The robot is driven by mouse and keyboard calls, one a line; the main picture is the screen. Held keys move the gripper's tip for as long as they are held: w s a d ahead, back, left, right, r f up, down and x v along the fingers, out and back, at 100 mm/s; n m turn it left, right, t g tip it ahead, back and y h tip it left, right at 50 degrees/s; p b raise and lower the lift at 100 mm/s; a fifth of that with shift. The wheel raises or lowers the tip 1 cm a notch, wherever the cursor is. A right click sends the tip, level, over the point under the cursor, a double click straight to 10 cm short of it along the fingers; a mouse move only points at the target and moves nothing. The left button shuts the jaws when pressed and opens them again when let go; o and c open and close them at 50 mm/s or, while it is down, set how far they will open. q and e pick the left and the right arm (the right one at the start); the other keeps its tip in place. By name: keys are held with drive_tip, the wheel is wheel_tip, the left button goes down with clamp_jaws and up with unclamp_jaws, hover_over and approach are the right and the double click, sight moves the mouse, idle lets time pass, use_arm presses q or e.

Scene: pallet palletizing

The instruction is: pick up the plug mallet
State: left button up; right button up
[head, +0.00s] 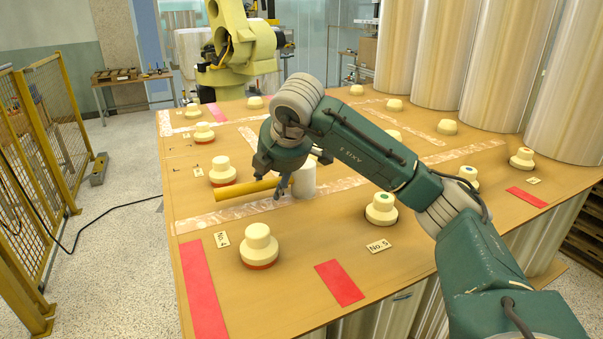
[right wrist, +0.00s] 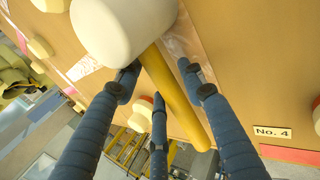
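The plug mallet lies on the brown board, with a yellow handle (head: 240,190) pointing left and a white cylindrical head (head: 304,181) at its right end. My right gripper (head: 279,186) hangs just over the handle, close to the head, with its fingers pointing down. In the right wrist view the white head (right wrist: 112,28) fills the top, and the yellow handle (right wrist: 176,98) runs between my spread blue fingers (right wrist: 160,76). The fingers look open, with gaps beside the handle. My left gripper is not in view.
Several cream plugs stand on the board, such as a near one (head: 259,246) and one by the "No. 5" label (head: 381,208). Red strips (head: 339,282) mark the board. Tall pale rolls (head: 490,65) stand behind at right. A yellow fence (head: 50,95) is at left.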

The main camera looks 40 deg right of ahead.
drive_tip(key=shift+w+f, duration=0.2)
drive_tip(key=shift+r, duration=0.1)
clamp_jaws()
drive_tip(key=shift+r, duration=0.6)
wheel_tip(320, 180, up, 19)
drive_tip(key=b, duration=0.1)
drive_tip(key=shift+b, duration=0.3)
drive_tip(key=shift+f, duration=0.1)
